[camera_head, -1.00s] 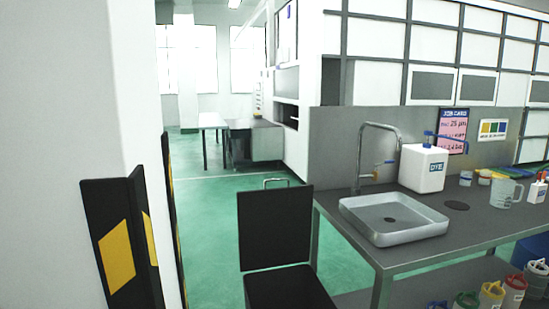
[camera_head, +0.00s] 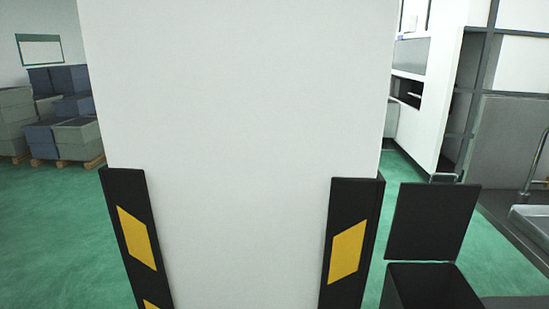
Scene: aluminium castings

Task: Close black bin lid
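The black bin (camera_head: 432,287) stands on the green floor at the lower right, just right of a white pillar. Its lower part is cut off by the frame edge. Its flat black lid (camera_head: 432,221) stands upright, open, at the back of the bin. A small metal handle (camera_head: 442,177) shows above the lid's top edge. Neither of my grippers is in view.
A wide white pillar (camera_head: 240,130) with black and yellow corner guards (camera_head: 347,250) fills the middle, close to me. A sink (camera_head: 532,222) on a counter is at the right edge. Stacked grey crates (camera_head: 75,140) stand on pallets at the far left. Green floor (camera_head: 50,235) is clear at left.

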